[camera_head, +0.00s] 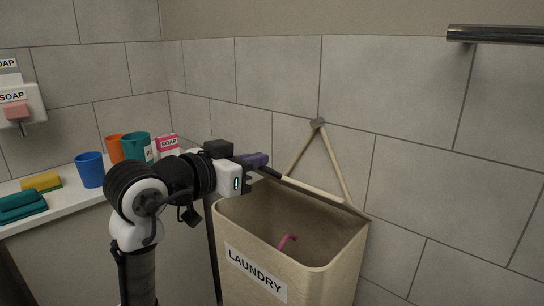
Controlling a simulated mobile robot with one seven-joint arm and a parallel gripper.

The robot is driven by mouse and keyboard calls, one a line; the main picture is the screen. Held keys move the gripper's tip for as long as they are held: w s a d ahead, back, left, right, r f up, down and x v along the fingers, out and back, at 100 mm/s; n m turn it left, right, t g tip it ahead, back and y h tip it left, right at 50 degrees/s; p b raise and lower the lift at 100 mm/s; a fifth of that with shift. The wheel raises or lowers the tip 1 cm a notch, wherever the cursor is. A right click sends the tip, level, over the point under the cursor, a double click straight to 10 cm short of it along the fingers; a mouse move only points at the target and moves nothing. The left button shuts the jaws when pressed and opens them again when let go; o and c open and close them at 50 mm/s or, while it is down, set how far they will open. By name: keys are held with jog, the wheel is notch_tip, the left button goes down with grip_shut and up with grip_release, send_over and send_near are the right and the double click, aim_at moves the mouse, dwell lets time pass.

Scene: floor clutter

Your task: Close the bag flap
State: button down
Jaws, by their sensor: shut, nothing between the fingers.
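The beige laundry bag (344,262) with a "LAUNDRY" label (256,273) stands below the wall hook, its mouth open. A beige strip (325,195) runs along its back rim and looks like the flap seen nearly edge-on. My gripper (267,167) is shut and empty, at the back left corner of the mouth, close to the left end of that strip. I cannot tell whether it touches the strip. A pink curved thing (287,242) shows inside the bag.
A strap (334,164) rises from the back rim to a wall hook (318,123). On the left counter (62,203) stand blue (90,170), orange and teal cups, a soap box (167,145), a sponge (41,182) and folded teal cloth (22,205). A metal bar (495,35) is at upper right.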

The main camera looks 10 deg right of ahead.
jog(key=s+a+f+t+h+b, duration=0.1)
jog(key=s+a+f+h+b, duration=0.1)
jog(key=f+b, duration=0.4)
jog(key=s+a+f+t+h+b, duration=0.1)
jog(key=a+f+b, duration=0.1)
jog(key=f+b, duration=0.4)
jog(key=shift+s+a+f+t+h+b, duration=0.25)
jog(key=shift+s+f+t+h+b, duration=0.15)
jog(key=shift+f, duration=0.5)
